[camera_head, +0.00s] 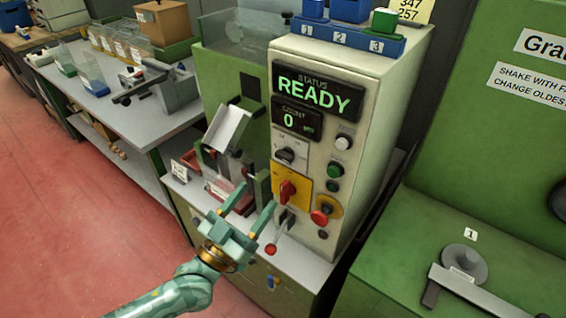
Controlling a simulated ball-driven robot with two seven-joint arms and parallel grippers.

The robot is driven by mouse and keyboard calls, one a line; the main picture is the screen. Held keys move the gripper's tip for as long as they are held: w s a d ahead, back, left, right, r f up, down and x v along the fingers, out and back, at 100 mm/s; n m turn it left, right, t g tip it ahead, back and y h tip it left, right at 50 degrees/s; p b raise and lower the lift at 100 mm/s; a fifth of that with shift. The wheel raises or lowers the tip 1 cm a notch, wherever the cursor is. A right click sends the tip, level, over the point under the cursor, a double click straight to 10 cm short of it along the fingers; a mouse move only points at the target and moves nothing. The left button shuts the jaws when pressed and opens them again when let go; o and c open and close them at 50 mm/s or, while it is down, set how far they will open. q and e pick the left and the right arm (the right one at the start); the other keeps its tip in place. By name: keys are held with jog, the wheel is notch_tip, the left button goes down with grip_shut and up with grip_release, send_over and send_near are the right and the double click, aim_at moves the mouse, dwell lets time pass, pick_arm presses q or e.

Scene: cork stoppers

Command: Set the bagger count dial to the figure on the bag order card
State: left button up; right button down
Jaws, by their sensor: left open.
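The bagger cabinet (340,90) has a lit READY status screen (318,93) and a count display (297,121) that reads 0. Below the display is a dark rotary knob (290,155) with small markings around it, likely the count dial; its setting is too small to read. A red rotary switch (288,190) on a yellow plate sits under it. Small white cards (180,171) stand on the ledge at left; their print is unreadable, and I cannot tell which is the bag order card. My left gripper (256,196) is open and empty, in front of and below the knob, left of the red switch.
Green (335,170) and red (320,217) buttons lie right of the knob. A tilted metal chute (226,127) stands left of the panel. A grey bench (130,115) is at left, a green machine (470,130) at right.

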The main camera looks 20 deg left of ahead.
aim_at(282, 160)
pick_arm(q)
jog(key=x, duration=1)
jog(key=shift+w+a, duration=0.1)
jog(key=shift+w, duration=0.05)
jog(key=c, duration=1)
